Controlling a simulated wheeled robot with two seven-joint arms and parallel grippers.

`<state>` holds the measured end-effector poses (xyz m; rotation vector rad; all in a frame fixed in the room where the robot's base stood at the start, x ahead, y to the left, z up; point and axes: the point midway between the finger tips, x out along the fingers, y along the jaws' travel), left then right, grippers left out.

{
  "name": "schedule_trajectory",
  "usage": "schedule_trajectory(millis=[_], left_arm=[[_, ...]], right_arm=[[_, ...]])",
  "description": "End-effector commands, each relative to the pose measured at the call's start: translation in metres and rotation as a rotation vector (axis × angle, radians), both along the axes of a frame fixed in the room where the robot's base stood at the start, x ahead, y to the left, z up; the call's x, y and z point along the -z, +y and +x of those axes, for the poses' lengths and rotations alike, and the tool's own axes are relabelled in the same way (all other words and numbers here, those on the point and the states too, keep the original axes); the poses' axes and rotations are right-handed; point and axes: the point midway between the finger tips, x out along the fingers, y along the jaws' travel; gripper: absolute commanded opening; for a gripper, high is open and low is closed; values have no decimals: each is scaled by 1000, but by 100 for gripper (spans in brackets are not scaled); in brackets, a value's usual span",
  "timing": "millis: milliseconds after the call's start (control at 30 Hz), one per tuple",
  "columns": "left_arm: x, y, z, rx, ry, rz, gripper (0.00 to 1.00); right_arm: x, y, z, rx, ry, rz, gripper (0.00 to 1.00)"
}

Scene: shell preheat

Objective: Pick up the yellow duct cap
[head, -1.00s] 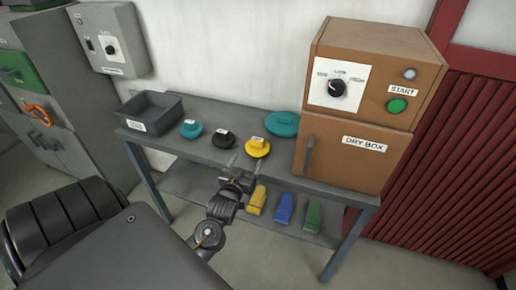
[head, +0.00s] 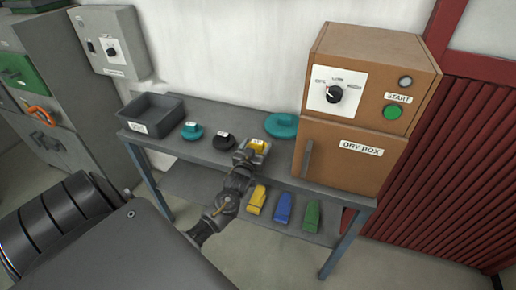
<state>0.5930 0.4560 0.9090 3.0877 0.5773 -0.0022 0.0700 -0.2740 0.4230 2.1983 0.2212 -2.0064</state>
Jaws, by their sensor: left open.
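The yellow duct cap (head: 258,145) lies on the upper shelf of the grey bench (head: 283,172), left of the dry box. Most of it is hidden behind my left gripper. My left gripper (head: 250,153) is open, with its fingers at the cap, one to each side as far as I can see. I cannot tell whether they touch it. My right gripper is not in view.
A black cap (head: 223,141) and a teal cap (head: 193,131) lie left of the yellow one. A larger teal cap (head: 281,125) lies behind it. A grey bin (head: 152,113) stands at the left end, the brown dry box (head: 350,160) at the right. Coloured blocks (head: 283,208) sit on the lower shelf.

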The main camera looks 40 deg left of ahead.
Motion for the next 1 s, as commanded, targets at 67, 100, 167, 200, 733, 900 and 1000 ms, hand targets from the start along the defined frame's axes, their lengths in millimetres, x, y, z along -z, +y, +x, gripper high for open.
schedule_trajectory(millis=[67,100,167,200,733,900,1000], left_arm=[[0,1,2,0,0,0,71],[1,1,2,0,0,0,71],[1,1,1,0,0,0,71],[1,1,1,0,0,0,71],[0,0,1,0,-2,1,17],[-1,0,1,0,-2,1,17],[-5,1,1,0,-3,1,17]], right_arm=[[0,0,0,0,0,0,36],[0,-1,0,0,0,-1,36],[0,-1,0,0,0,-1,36],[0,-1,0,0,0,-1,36],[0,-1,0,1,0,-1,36],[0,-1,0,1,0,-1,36],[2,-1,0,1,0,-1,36]])
